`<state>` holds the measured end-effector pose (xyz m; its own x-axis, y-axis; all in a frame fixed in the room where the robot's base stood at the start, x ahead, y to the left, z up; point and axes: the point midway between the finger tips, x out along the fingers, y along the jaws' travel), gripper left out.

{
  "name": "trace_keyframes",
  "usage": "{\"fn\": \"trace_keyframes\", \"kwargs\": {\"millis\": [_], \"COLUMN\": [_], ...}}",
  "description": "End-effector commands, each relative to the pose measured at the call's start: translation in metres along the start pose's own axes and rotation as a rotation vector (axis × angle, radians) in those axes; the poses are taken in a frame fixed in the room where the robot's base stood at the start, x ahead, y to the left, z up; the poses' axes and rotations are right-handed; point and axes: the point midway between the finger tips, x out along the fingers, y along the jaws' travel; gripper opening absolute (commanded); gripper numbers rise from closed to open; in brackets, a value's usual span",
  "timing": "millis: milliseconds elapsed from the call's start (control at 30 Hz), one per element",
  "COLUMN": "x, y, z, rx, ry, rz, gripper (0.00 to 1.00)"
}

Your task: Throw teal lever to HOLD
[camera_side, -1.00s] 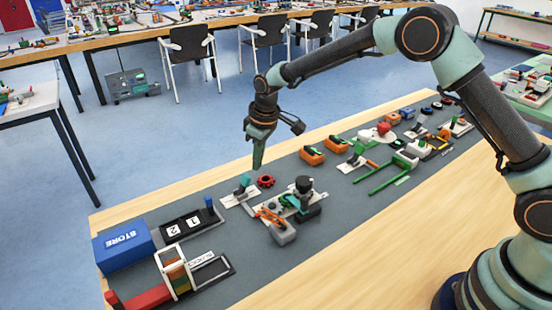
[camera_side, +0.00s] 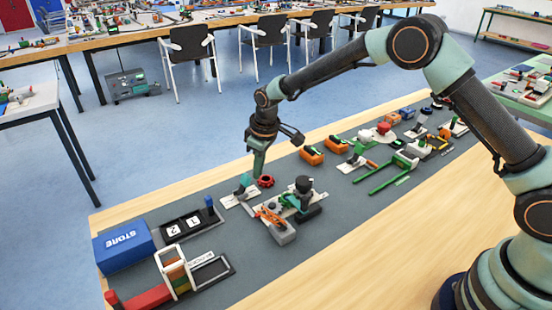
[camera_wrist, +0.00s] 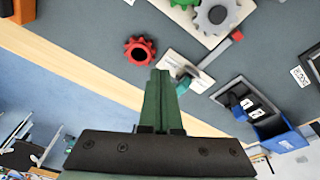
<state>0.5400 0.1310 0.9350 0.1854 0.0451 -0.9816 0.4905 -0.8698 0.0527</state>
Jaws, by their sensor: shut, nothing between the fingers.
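The teal lever (camera_side: 244,181) stands up from a white plate (camera_side: 230,201) on the grey mat, left of the red gear. In the wrist view the teal lever (camera_wrist: 183,84) is just right of my fingertips, on the lower end of its white plate (camera_wrist: 176,62); the lettering there is too small to read. My gripper (camera_side: 258,173) is shut and empty, pointing down. Its tips are close to the lever's right side in the side view. I cannot tell whether they touch it. My gripper (camera_wrist: 158,76) partly hides the mat below it.
A red gear (camera_side: 265,181) lies close beside my fingertips, also seen in the wrist view as a red toothed wheel (camera_wrist: 139,51). An orange-and-grey mechanism (camera_side: 281,228) stands in front. A blue STORE box (camera_side: 123,247) is at left. Orange blocks (camera_side: 311,155) stand to the right.

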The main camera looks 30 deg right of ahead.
Motion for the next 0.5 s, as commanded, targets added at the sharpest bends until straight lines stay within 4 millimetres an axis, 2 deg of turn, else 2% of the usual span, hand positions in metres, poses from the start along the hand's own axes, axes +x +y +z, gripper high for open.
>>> {"fn": "trace_keyframes", "kwargs": {"millis": [500], "x": [0.001], "y": [-0.013], "z": [-0.007], "rx": [-0.002], "ry": [0.002], "rz": [-0.005], "gripper": [0.0]}}
